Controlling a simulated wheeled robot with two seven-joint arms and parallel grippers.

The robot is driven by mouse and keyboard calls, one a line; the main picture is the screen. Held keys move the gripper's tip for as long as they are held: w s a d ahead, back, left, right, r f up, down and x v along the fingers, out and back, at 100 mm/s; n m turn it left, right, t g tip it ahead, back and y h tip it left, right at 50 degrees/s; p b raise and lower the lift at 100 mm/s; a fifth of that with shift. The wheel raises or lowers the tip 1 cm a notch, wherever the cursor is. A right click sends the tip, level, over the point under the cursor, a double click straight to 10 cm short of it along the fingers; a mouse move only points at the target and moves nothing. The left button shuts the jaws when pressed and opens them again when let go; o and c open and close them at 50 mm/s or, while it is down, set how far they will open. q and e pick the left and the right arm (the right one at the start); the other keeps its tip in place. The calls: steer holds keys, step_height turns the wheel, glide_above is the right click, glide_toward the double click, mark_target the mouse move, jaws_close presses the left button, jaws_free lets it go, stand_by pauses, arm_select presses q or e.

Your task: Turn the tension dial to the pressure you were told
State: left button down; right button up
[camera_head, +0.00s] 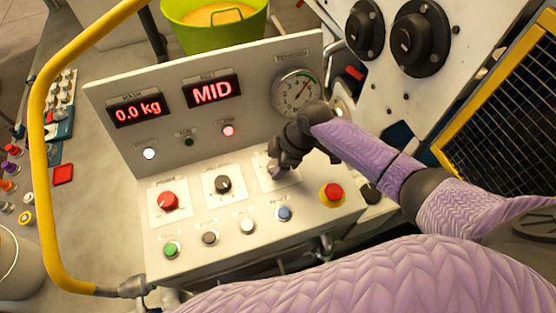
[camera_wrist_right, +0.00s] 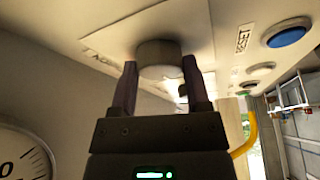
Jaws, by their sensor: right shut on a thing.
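My right gripper (camera_head: 277,167) reaches down from the right onto the sloping control panel (camera_head: 190,240). In the right wrist view my right gripper (camera_wrist_right: 160,72) has one finger on each side of a round grey knob (camera_wrist_right: 158,52), shut on it. I take this knob for the tension dial; in the head view the gripper mostly covers it, over a white plate (camera_head: 291,183). Its pointer mark and label cannot be read. My left gripper is not in view.
Displays read "0.0 kg" (camera_head: 138,111) and "MID" (camera_head: 212,91). A red knob (camera_head: 169,202), a black knob (camera_head: 223,184), a red stop button (camera_head: 331,193) and several push buttons share the panel. A yellow rail (camera_head: 37,140) curves along the left; a white wall with black dials (camera_head: 420,38) stands right.

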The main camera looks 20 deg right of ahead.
steer(key=shift+c, duration=0.3)
steer(key=shift+r+m+t+p, duration=0.3)
steer(key=shift+m+p, duration=0.6)
steer(key=shift+p, duration=0.3)
steer(key=shift+f, duration=0.25)
steer(key=o, duration=1.3)
steer(key=p+v, duration=0.1)
steer(key=v, duration=0.8)
steer(key=shift+s+d+r, duration=0.1)
steer(key=shift+r, duration=0.3)
